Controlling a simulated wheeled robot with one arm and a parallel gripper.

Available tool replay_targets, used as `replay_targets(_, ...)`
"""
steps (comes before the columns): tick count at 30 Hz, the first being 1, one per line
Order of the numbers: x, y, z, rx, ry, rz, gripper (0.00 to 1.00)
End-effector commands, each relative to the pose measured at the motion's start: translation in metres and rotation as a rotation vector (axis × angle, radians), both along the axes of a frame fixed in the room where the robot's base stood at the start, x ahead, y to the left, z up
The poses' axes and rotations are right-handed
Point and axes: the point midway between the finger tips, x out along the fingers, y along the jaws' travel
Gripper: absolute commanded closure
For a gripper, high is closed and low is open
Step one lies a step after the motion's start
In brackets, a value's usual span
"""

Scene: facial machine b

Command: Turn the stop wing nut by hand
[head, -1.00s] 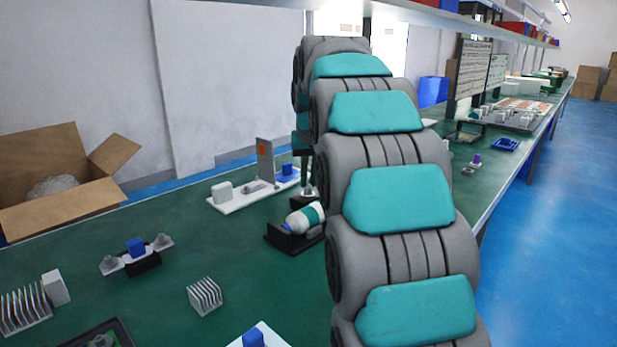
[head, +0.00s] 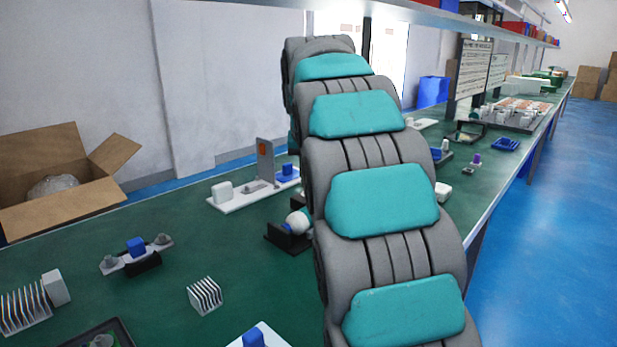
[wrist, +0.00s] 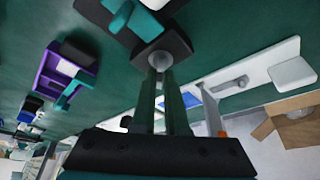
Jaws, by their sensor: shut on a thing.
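In the wrist view, the two fingers of my gripper (wrist: 160,72) reach up to a small grey rounded piece (wrist: 159,59), which I take to be the stop wing nut. They are shut on it. The piece sits at the end of a black stand (wrist: 180,45); its wings are not clearly visible. A white and teal part (wrist: 148,24) rests on the same stand. In the head view, the black stand (head: 284,240) and the white end of the part (head: 298,221) show left of my arm. My arm hides the gripper and the nut there.
A white base (head: 232,203) with an upright grey plate (head: 265,160) stands just behind the stand. A purple holder (wrist: 62,78) is on the other side in the wrist view. A finned grey block (head: 204,296) and an open carton (head: 62,190) are left.

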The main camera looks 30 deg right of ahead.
Motion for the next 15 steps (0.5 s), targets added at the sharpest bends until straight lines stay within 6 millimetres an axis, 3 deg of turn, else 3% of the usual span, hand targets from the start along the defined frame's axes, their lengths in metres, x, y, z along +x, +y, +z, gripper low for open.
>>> replay_targets(15, 0.0031, 0.0021, 0.0001, -0.003, -0.002, -0.467, 1.00)
